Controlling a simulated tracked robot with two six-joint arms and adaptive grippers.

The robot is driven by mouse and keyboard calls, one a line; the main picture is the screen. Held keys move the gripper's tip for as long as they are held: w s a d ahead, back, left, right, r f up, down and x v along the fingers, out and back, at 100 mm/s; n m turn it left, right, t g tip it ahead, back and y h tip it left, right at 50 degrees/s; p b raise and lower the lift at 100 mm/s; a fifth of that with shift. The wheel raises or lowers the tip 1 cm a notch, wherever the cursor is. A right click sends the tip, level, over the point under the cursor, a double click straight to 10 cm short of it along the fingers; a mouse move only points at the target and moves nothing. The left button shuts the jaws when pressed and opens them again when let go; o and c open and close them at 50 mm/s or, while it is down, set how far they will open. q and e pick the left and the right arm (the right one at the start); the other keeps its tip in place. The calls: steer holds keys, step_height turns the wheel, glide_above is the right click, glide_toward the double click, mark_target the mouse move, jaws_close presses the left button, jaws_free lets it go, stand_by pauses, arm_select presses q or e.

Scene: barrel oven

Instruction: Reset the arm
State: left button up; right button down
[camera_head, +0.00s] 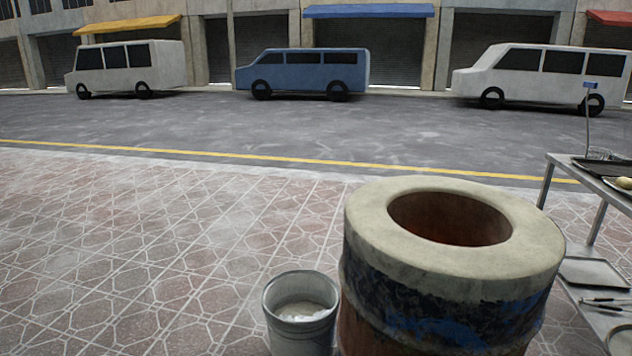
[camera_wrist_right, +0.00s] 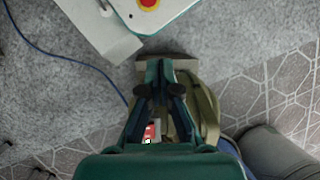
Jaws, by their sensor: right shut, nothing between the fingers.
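My right gripper (camera_wrist_right: 159,72) shows in the right wrist view, green with dark joints. Its fingers are together with nothing held between them. It points down over grey rough ground and is not in the head view. My left gripper is in neither view. The barrel oven (camera_head: 365,235) stands at the lower right of the head view, with a pale round rim, an open dark mouth and a blue-stained side. No arm is in front of it.
A metal bucket (camera_head: 300,337) with pale contents stands left of the oven. A metal rack (camera_head: 553,180) with trays stands at right. Tiled paving (camera_head: 130,250) is clear at left. In the wrist view, a blue cable (camera_wrist_right: 62,57) and an olive item (camera_wrist_right: 208,110) lie below.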

step_height(320, 180, up, 24)
steer(key=w+a+n+t+p, duration=0.1)
steer(key=a+n+t+p, duration=0.1)
steer(key=p, duration=2.2)
steer(key=shift+w+f+n+t+y, duration=0.25)
steer(key=shift+n+t, duration=0.35)
steer(key=shift+n, duration=0.6)
